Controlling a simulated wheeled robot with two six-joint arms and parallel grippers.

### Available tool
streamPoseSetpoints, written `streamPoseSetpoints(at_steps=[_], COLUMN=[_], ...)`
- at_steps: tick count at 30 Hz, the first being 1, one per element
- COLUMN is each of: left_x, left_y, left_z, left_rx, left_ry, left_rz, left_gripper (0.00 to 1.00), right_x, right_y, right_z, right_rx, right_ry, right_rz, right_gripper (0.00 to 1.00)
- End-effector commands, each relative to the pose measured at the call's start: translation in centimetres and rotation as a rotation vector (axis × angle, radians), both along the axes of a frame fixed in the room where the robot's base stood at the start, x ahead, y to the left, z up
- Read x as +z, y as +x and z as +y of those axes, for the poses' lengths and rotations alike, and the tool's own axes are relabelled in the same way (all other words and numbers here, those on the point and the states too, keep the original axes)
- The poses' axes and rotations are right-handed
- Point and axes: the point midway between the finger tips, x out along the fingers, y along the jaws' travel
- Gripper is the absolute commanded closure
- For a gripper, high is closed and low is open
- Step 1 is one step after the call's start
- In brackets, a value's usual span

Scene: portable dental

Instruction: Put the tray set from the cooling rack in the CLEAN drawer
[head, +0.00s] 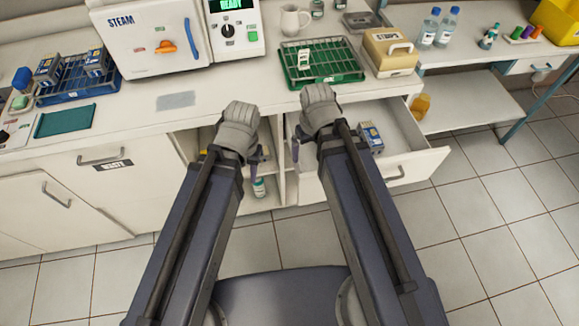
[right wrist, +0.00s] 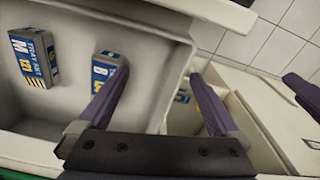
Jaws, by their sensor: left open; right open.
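The green cooling rack (head: 345,75) stands on the counter. A small white piece is on it, and I see no tray set there. Below it a drawer (head: 412,152) is pulled open; no CLEAN label is readable. A blue, white and yellow tray set (head: 370,137) lies inside. The right wrist view shows two such boxes, one marked M (right wrist: 35,58) and one (right wrist: 108,68) partly behind a finger. My right gripper (right wrist: 158,80) is open and empty above the drawer's wall. My left gripper (head: 258,156) is open before the cabinet, fingers partly hidden.
A steam steriliser (head: 155,40) stands left of the rack, a beige box (head: 390,52) right of it. A blue basket (head: 75,80) holds more boxes at far left. Below the counter is an open shelf space with a bottle (head: 258,187). The WASTE drawer (head: 115,172) is shut.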

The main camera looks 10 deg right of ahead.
Motion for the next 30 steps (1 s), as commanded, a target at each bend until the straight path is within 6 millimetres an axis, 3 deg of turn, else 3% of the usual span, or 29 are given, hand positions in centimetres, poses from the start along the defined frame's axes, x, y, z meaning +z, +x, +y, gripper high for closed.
streamPoseSetpoints(at_steps=[3,9,30], left_x=[0.0,0.0,0.0], left_y=[0.0,0.0,0.0], left_z=[0.0,0.0,0.0], left_rx=[0.000,0.000,0.000], left_ry=[0.000,0.000,0.000], left_rz=[0.000,0.000,0.000], left_gripper=[0.55,0.55,0.55], right_x=[0.0,0.1,0.1], right_y=[-2.3,-4.8,-5.2], right_z=[3.4,6.3,6.8], right_rx=[0.036,0.056,0.058], right_ry=[-0.043,-0.097,-0.110], right_rz=[0.040,0.078,0.084], right_gripper=[0.02,0.02,0.02])
